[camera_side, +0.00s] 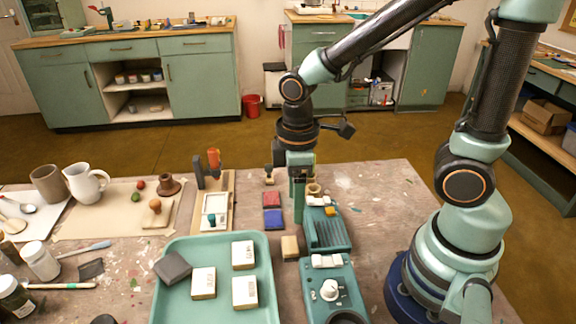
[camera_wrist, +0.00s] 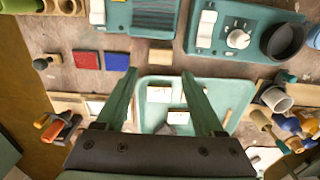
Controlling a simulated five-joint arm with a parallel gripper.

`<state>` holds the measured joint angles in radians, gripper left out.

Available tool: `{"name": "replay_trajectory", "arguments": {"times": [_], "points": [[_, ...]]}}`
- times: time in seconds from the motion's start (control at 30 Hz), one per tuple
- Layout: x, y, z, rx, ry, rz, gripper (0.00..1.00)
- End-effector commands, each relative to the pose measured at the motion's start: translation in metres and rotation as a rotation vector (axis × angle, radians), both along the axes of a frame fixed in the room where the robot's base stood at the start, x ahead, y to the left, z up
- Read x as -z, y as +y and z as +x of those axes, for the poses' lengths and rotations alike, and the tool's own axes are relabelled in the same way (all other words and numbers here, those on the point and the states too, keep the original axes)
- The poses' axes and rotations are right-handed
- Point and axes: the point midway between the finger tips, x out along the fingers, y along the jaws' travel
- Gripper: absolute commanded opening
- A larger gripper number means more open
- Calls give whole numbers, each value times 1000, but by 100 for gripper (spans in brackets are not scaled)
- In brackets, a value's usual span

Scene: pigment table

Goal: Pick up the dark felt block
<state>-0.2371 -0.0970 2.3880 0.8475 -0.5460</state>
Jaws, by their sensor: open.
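The dark felt block (camera_side: 173,267) is a dark grey square block, lying slightly turned in the left back corner of the pale green tray (camera_side: 262,306). It has several white-topped blocks, including one (camera_side: 204,283), beside it. In the side view my gripper (camera_side: 298,220) points down over the table, behind and right of the tray, apart from the felt block. In the wrist view my gripper (camera_wrist: 159,71) has its two green fingers spread wide, with nothing between them.
A tan block (camera_side: 290,247) lies right of the tray. Red (camera_side: 272,199) and blue (camera_side: 274,219) pads lie left of my gripper. Green devices, one with a white knob (camera_side: 329,290), stand to the right. A white jug (camera_side: 86,184) and a brown cup (camera_side: 47,183) stand far left.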

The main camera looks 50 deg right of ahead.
Motion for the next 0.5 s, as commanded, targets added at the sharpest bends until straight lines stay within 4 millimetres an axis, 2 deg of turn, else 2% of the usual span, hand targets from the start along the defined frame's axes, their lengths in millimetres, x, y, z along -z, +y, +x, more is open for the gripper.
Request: {"name": "replay_trajectory", "arguments": {"times": [0.3, 0.5], "points": [[45, 0, -2, -5, 10, -3, 70], [64, 1, -1, -3, 6, -2, 70]]}}
